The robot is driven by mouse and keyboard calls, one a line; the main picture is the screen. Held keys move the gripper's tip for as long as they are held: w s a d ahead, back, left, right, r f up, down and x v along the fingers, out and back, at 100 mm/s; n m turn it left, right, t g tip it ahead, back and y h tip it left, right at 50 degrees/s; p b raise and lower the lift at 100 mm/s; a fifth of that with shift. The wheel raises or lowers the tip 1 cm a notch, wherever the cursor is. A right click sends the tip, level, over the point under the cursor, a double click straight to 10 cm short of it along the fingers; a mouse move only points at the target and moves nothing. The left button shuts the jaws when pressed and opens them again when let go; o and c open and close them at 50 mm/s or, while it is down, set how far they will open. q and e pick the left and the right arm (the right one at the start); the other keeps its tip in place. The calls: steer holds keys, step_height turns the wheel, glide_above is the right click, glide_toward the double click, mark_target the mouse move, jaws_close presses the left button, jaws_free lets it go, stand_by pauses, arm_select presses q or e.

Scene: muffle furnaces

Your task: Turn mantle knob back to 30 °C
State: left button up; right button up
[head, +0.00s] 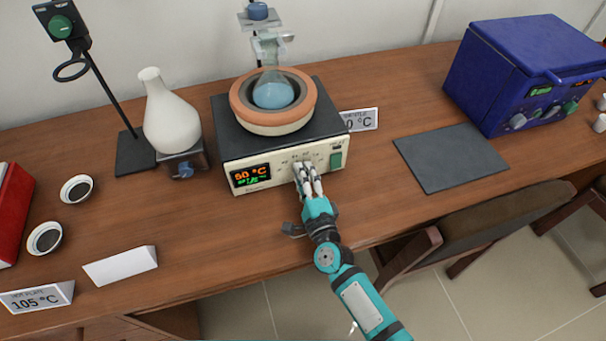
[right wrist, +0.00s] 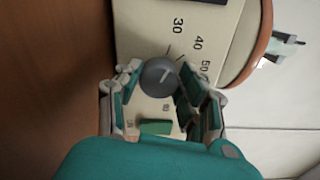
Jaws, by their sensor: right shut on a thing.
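The heating mantle (head: 285,165) is a dark-topped box with a cream front panel and an orange-rimmed bowl. A round flask with blue liquid (head: 272,92) sits in the bowl. The orange display (head: 250,173) seems to read 60 °C. My right gripper (head: 307,168) is at the front panel, shut on the mantle knob, which its fingers hide in the head view. My left gripper is not in view.
A stand with a white flask (head: 168,112) is left of the mantle. A sign (head: 359,119) is partly hidden behind the mantle's right side. A dark mat (head: 447,157) and a blue furnace (head: 520,72) are to the right. A chair (head: 480,205) is at the front edge.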

steer(key=shift+f+n, duration=0.1)
steer(key=shift+n, duration=0.7)
steer(key=o, duration=1.2)
steer(key=shift+s+d, duration=0.1)
steer(key=shift+s, duration=0.15)
steer(key=v, duration=1.1)
steer(key=shift+s, duration=0.25)
